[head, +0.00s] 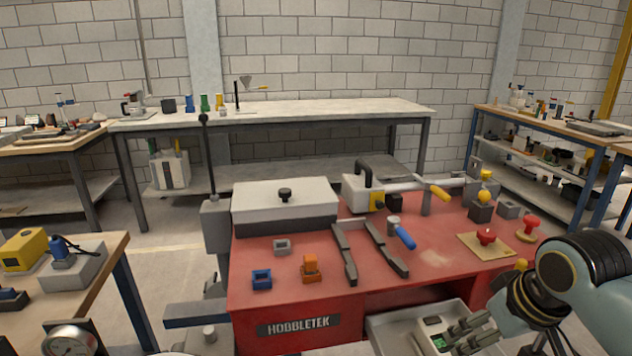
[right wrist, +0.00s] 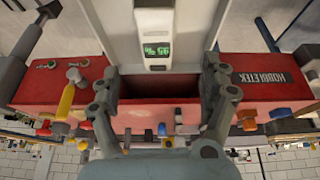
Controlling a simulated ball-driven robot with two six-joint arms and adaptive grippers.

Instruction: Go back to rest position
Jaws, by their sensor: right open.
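My right gripper (head: 472,328) comes in from the lower right of the head view. It is over the pale open drawer or tray (head: 385,330) at the front of the red bench (head: 350,268). In the right wrist view my right gripper (right wrist: 160,78) shows its two fingers spread wide with nothing between them. Beyond them, the pale tray with a green digital display (right wrist: 157,50) and the bench's red front (right wrist: 60,92) appear upside down. I cannot tell whether a finger touches the tray. My left gripper is not in view.
The bench holds a white lidded box (head: 285,212), dark rails (head: 345,255), a blue-handled tool (head: 404,237), small blocks and red knobs (head: 486,236). A wooden table (head: 100,265) stands at left. Bare floor lies between it and the back workbench (head: 270,115).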

